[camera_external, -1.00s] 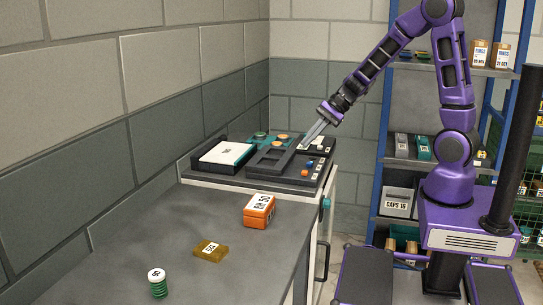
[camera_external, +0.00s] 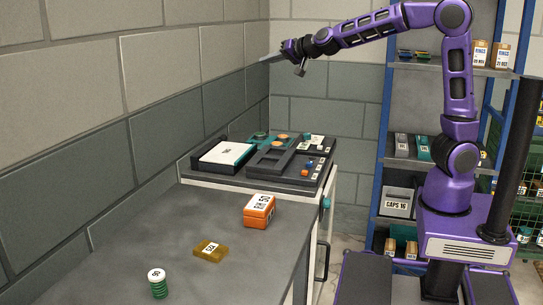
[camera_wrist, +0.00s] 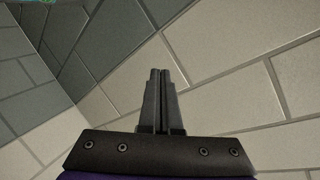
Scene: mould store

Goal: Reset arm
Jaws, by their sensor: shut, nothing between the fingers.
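My gripper (camera_external: 268,58) is raised high above the back of the bench, close in the picture to the block wall. It points left, with my purple arm stretched almost level behind it. In the wrist view my gripper (camera_wrist: 159,72) has its two grey fingers together with nothing between them. The wall (camera_wrist: 235,50) fills most of that view behind the fingers.
On the bench (camera_external: 150,235) are an orange box (camera_external: 259,211), an amber block (camera_external: 211,250) and a green spring-like piece with a white cap (camera_external: 158,284). A dark tray unit (camera_external: 262,172) stands at the back. Blue-framed shelves (camera_external: 383,150) stand behind my arm.

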